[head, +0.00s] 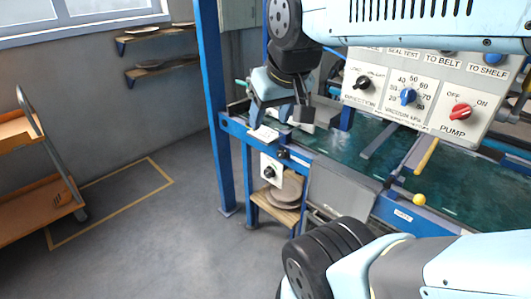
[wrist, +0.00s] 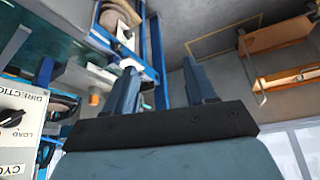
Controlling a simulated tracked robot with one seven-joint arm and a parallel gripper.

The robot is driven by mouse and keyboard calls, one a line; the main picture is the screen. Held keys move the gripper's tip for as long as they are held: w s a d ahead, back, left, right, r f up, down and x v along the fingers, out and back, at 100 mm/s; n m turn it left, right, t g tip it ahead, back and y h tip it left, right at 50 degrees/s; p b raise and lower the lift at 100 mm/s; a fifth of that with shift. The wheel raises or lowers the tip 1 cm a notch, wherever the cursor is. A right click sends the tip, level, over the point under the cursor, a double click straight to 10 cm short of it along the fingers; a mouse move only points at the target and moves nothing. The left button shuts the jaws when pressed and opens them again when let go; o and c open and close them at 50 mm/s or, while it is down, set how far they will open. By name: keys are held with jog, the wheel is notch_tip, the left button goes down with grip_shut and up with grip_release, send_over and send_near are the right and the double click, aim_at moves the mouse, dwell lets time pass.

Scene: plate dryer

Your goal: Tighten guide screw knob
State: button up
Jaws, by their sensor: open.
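My gripper (head: 260,114) hangs above the left end of the blue machine frame (head: 236,127) in the head view. In the wrist view its two blue-grey fingers (wrist: 163,82) stand wide apart, with nothing between them. I cannot tell for certain which part is the guide screw knob. A small dark knob (head: 283,153) sits on the frame's front rail, below and right of my gripper, apart from it. A black dial (head: 269,172) on a white box is lower down; it also shows in the wrist view (wrist: 122,27), left of the fingers.
A control panel (head: 425,88) with a black, a blue and a red knob stands at the right. A yellow ball (head: 419,200) sits at the machine's front edge. Round plates (head: 284,193) lie on a low shelf. An orange cart (head: 35,190) stands left; the floor between is clear.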

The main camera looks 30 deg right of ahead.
jog(key=shift+o, duration=0.7)
jog(key=shift+w+d+f, duration=0.15)
jog(key=shift+w+f, duration=0.1)
jog(key=shift+w, duration=0.1)
jog(key=shift+o, duration=0.2)
jog(key=w+d+f+n+g+h, duration=0.3)
jog(key=w+d+f+g, duration=0.1)
jog(key=w+f, duration=0.3)
jog(key=shift+w+d+f+g, duration=0.3)
jog(key=shift+w+f+g, duration=0.1)
jog(key=shift+f, duration=0.05)
jog(key=n+t+h, duration=0.5)
jog(key=n+h, duration=0.9)
jog(key=n, duration=0.5)
send_near(279, 155)
jog(key=x, duration=0.8)
jog(key=shift+d, duration=0.15)
